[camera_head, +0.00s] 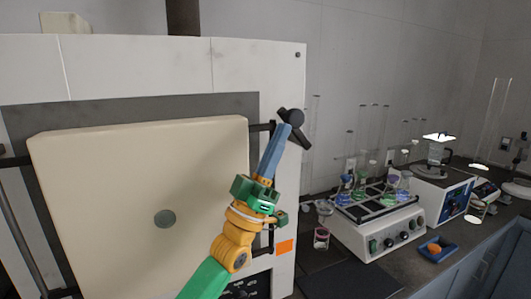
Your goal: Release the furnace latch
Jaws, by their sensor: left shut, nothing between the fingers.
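The furnace (170,60) is a large white cabinet filling the left half of the head view. Its cream door (110,190) has a round grey disc in the middle and looks closed. The dark furnace latch (293,121) is a rod with a round knob at the door's upper right. My left gripper (283,130) is shut and empty, with its blue fingertips at the latch. I cannot tell whether they touch it. The fingers and arm hide part of the door's right edge. My right gripper is not in view.
A shaker (378,232) with several coloured flasks stands on the dark bench right of the furnace. Behind it are tall glass cylinders (374,130). A white-and-blue device (440,193) and a blue tray (437,249) are further right. A dark flat area (350,284) lies clear in front.

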